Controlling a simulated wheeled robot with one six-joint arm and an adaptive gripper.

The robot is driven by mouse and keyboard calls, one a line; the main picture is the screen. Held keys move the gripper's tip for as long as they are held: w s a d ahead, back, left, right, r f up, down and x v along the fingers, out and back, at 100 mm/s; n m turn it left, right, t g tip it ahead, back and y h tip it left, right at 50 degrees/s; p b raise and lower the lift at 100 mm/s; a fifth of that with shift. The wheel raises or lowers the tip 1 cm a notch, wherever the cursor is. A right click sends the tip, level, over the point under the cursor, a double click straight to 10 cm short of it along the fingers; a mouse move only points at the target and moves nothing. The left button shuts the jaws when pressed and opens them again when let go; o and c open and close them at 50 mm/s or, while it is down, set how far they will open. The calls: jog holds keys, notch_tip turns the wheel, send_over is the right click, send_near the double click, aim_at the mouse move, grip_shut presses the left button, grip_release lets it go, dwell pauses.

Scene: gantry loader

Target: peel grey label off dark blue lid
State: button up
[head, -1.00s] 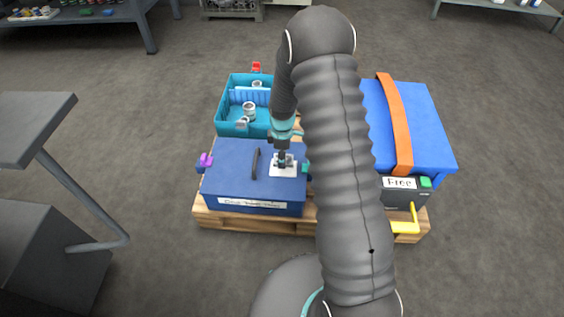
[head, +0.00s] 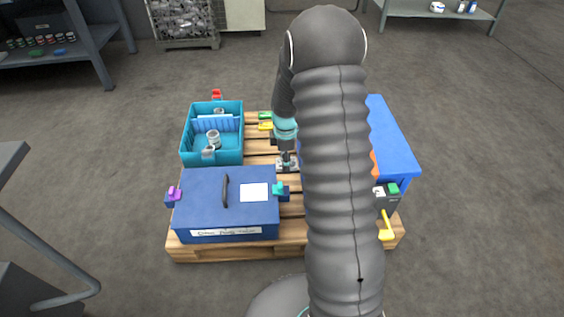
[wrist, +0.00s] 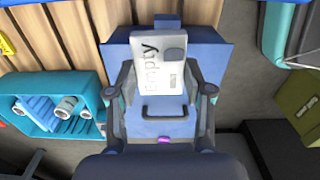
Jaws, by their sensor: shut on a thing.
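The dark blue lid (head: 203,203) is on its box at the front left of the pallet, with a black handle (head: 225,191) on top. A plain white rectangle (head: 254,192) shows on the lid's right half. My gripper (head: 286,162) is beyond the lid's back right corner, over the pallet slats. In the wrist view, my gripper (wrist: 160,78) is shut on the pale grey label (wrist: 154,62), which has dark print and a grey patch. The label is clear of the white rectangle in the head view; only a small part shows at the fingertips.
A teal bin (head: 184,150) with metal parts stands behind the lid. A blue case (head: 395,140) stands at right, partly hidden by my arm. Purple (head: 175,193) and teal (head: 279,189) clips sit at the lid's sides. The wooden pallet (head: 200,252) has bare slats between.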

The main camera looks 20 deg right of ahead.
jog(key=shift+r+p, duration=0.75)
jog(key=shift+r, duration=0.9)
